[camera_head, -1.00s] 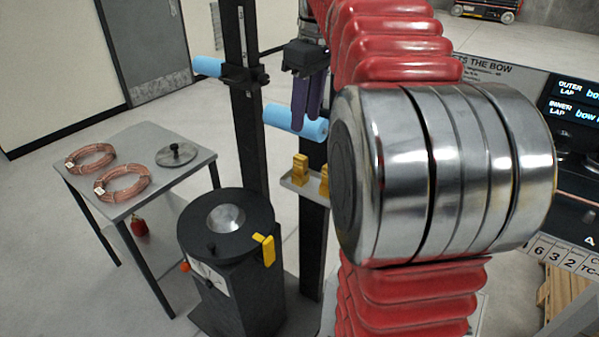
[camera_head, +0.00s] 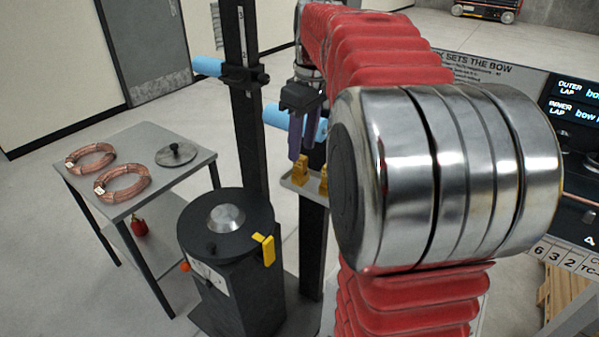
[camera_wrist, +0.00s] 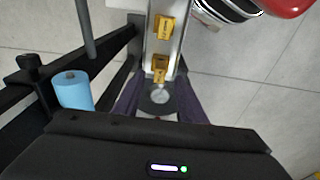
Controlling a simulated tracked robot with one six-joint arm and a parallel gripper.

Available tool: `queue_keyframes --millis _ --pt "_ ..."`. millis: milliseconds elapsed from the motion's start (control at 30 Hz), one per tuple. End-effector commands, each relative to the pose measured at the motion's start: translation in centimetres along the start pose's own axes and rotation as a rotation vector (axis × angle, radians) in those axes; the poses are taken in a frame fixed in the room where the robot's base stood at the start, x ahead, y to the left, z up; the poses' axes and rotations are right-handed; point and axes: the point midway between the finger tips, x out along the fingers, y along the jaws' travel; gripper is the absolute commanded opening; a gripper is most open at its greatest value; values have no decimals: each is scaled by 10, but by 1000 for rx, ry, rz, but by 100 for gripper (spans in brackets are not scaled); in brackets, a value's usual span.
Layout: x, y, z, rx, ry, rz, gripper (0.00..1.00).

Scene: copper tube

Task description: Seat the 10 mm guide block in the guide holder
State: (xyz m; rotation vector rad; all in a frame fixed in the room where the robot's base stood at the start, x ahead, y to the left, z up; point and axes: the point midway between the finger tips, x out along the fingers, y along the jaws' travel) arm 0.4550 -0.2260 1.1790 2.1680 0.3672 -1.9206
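Two yellow guide blocks stand on a narrow light tray on the black frame: one (camera_head: 301,172) and another (camera_head: 323,182). In the wrist view they are the near block (camera_wrist: 160,67) and the far block (camera_wrist: 165,27). I cannot read which is 10 mm. My gripper (camera_head: 298,155) hangs just above the near block in the head view, purple fingers pointing down. In the wrist view its fingers (camera_wrist: 158,98) are spread apart with nothing held between them. I cannot identify the guide holder for certain.
Two black posts carry light-blue rollers (camera_head: 207,66). A black drum stand (camera_head: 225,215) with a yellow tab (camera_head: 265,249) stands below. A grey table (camera_head: 190,185) at left holds copper coils (camera_head: 122,182). My arm hides much of the right side.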

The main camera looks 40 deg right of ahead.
Motion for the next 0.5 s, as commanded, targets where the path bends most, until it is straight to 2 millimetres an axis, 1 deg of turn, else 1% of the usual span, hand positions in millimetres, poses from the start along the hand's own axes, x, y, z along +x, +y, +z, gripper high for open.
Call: queue_keyframes --millis 200,300,400,500 --pt "29 0 1 0 -2 -3 38" --pt "40 0 1 0 -1 -2 38" --pt "45 0 1 0 0 0 38" --pt "46 1 0 0 1 0 38"
